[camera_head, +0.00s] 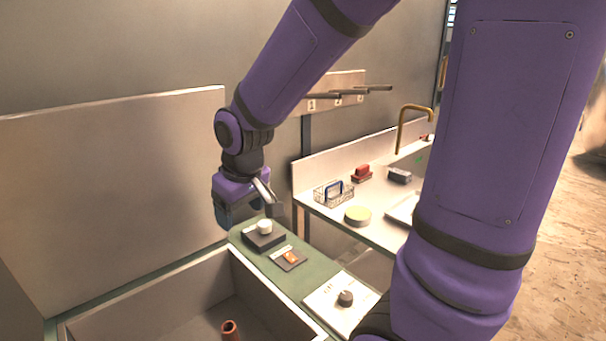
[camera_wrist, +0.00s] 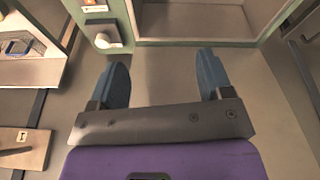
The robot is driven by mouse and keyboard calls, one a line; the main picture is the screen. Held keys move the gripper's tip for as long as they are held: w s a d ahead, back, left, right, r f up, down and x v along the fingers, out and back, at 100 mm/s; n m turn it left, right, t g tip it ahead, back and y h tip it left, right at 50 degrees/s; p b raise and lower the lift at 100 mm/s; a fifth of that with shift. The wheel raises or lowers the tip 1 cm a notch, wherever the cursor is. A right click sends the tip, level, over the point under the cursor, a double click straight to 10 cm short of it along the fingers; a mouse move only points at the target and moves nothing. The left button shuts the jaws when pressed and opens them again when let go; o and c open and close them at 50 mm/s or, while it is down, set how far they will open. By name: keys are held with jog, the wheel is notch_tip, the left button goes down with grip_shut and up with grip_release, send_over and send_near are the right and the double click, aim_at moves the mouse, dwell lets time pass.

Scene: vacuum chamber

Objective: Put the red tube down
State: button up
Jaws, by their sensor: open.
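The red tube (camera_head: 229,331) stands inside the open grey box (camera_head: 245,267) at the bottom of the head view. The picture's lower edge cuts it off, and it does not show in the wrist view. My gripper (camera_head: 240,216) is above the far end of the green counter, well away from the tube. In the wrist view my gripper (camera_wrist: 165,78) is open, its two blue-grey fingers wide apart with nothing between them.
On the green counter (camera_head: 232,236) are a dark block with a white knob (camera_head: 264,227), a small orange item (camera_head: 291,257) and a plate with a dark knob (camera_head: 345,298). A sink counter with a wire basket (camera_head: 333,194) and a gold tap (camera_head: 401,124) stands behind.

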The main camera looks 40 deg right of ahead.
jog(key=s+d+r+m+t, duration=0.1)
jog(key=s+d+r+t, duration=0.1)
jog(key=s+r, duration=1)
jog(key=s, duration=0.3)
jog(key=shift+s+m, duration=0.3)
jog(key=shift+m, duration=0.1)
